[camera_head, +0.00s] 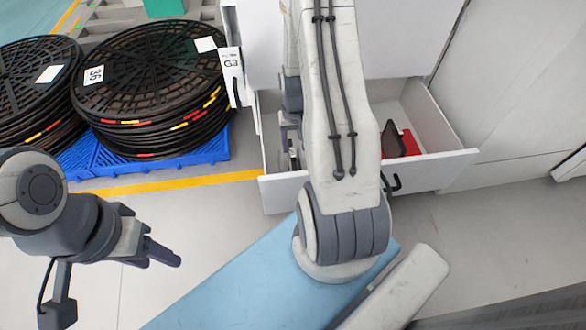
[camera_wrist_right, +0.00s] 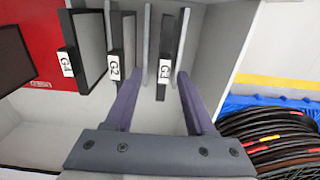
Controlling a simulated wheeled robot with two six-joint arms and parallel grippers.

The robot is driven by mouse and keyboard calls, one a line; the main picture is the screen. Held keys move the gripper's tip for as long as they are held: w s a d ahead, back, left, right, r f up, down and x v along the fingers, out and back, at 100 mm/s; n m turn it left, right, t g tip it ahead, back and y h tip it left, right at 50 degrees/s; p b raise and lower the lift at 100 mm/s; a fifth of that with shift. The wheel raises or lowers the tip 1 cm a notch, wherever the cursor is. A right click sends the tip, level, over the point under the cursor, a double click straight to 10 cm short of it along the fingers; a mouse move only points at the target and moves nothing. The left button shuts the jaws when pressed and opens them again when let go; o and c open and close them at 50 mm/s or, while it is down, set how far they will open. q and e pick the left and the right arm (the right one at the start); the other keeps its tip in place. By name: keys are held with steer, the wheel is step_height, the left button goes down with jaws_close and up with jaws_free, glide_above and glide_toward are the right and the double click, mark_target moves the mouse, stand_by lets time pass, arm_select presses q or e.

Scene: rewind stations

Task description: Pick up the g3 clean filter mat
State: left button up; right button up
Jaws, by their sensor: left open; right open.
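In the right wrist view, several upright, dark-framed filter mats stand in the open drawer (camera_wrist_right: 215,60). Their tags read G4 (camera_wrist_right: 66,64), G2 (camera_wrist_right: 114,66) and, on the rightmost mat (camera_wrist_right: 166,35), a tag starting with G whose digit is hard to read. My right gripper (camera_wrist_right: 162,80) is open, its fingers on either side of that rightmost mat. I cannot tell whether they touch it. In the head view my right arm hides this gripper and most of the mats. My left gripper (camera_head: 163,255) is open and empty over the floor at the lower left.
A white cabinet (camera_head: 400,35) stands behind the drawer, with a tag reading G3 (camera_head: 231,63). Stacks of black reels (camera_head: 145,80) stand on a blue pallet (camera_head: 205,145) at the left. A red area (camera_wrist_right: 25,25) lies beside the mats. Open floor lies in front.

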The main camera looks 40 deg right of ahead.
mark_target(293, 161)
step_height(293, 161, down, 4)
steer(key=shift+b, duration=0.95)
steer(key=f+b, duration=0.4)
steer(key=f, duration=0.1)
steer(key=shift+w+a, duration=0.2)
steer(key=shift+w, duration=0.05)
jaws_close()
